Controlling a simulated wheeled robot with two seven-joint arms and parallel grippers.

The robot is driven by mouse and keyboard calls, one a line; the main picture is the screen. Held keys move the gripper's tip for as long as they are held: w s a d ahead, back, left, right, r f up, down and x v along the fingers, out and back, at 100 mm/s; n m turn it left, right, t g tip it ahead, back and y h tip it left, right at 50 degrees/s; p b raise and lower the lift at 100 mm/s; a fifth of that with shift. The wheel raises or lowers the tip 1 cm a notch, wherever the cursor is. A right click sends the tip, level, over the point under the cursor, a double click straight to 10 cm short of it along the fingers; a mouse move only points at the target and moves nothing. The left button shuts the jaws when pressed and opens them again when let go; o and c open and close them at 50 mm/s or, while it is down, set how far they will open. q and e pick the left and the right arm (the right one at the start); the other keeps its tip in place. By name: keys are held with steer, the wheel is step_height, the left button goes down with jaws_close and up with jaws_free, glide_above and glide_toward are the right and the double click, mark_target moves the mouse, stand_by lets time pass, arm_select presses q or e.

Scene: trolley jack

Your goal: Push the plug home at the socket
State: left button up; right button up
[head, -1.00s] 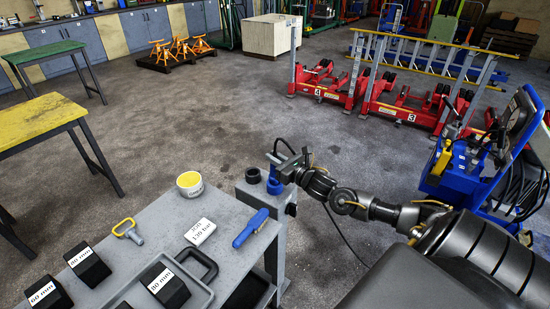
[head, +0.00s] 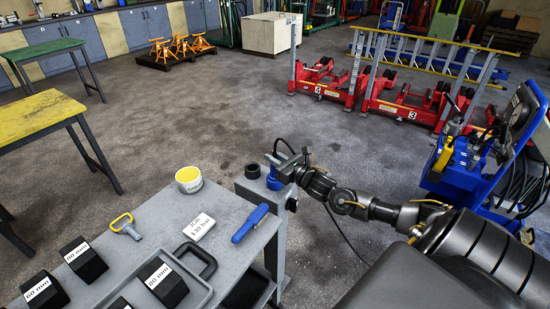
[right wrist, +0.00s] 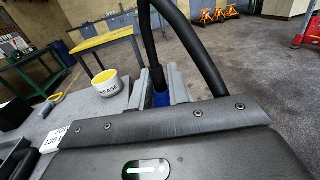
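My right gripper (head: 281,158) is over the far right corner of the grey pedestal at the end of the trolley. In the right wrist view its two grey fingers (right wrist: 160,92) stand on either side of the blue plug (right wrist: 161,99) and close on it. A black cable rises from the plug. In the head view a blue part (head: 274,183) shows directly under the fingers, at the pedestal top. The fingers hide where plug and socket meet, so I cannot tell how deep the plug sits. My left gripper is not in view.
A black ring-shaped part (head: 252,171) stands beside the plug on the pedestal.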

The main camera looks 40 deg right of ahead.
steer(key=o, duration=0.4)
steer(key=shift+c, duration=0.2)
steer(key=shift+s+f, duration=0.1)
steer(key=shift+s, duration=0.2)
steer(key=s+d+b, duration=0.1)
steer(key=s+b, duration=0.1)
steer(key=s, duration=0.8)
